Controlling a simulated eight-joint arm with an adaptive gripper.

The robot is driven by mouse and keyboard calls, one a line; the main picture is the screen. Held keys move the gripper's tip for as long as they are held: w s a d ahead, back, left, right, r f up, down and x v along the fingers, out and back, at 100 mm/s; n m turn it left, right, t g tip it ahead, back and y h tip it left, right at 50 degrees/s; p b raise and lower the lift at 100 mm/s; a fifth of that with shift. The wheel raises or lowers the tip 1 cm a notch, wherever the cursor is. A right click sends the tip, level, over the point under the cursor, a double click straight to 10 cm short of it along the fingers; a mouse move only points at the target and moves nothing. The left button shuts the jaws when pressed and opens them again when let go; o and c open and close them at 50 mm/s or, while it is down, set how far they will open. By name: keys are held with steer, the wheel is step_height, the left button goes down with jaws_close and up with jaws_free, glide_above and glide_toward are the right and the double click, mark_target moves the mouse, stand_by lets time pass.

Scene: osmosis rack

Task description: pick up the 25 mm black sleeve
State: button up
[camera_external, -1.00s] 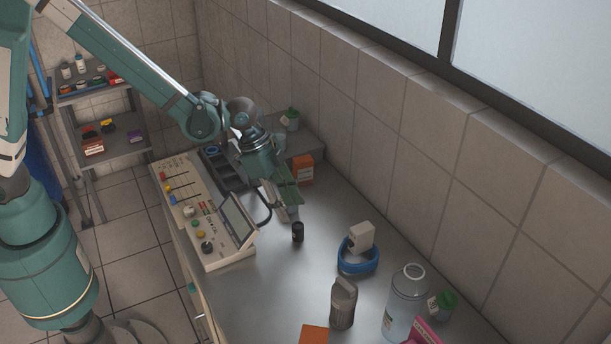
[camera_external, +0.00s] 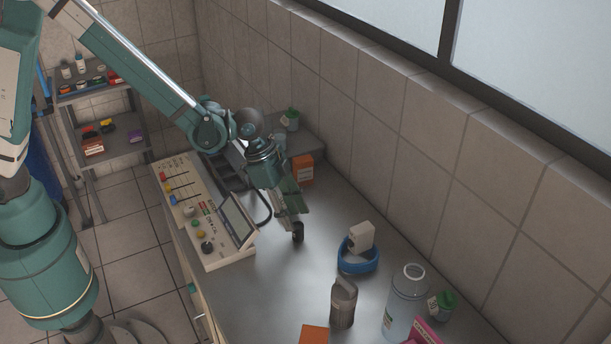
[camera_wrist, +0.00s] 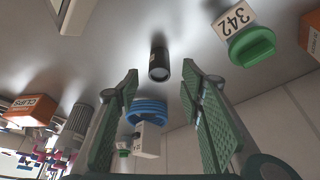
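The black sleeve (camera_external: 298,233) is a small dark cylinder standing upright on the grey bench, right of the control panel. In the wrist view the black sleeve (camera_wrist: 159,65) shows beyond the fingertips, centred between the two fingers. My gripper (camera_external: 292,215) is just above and beside the sleeve in the external view, with a fingertip overlapping the sleeve's top. In the wrist view my gripper (camera_wrist: 160,80) is open, with a wide gap between its green padded fingers and nothing held. Whether a finger touches the sleeve I cannot tell.
The control panel with a tilted screen (camera_external: 237,221) stands close on the left. A blue ring-shaped object (camera_external: 357,262) with a white block, a grey ribbed container (camera_external: 343,304) and a clear bottle (camera_external: 404,300) stand to the right and front. An orange box (camera_external: 303,169) is behind.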

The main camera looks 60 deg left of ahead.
mark_target(296, 224)
steer(key=shift+f, duration=0.1)
stand_by(0.3)
steer(key=shift+x, duration=2.55)
steer(key=shift+c, duration=0.3)
steer(key=c, duration=0.8)
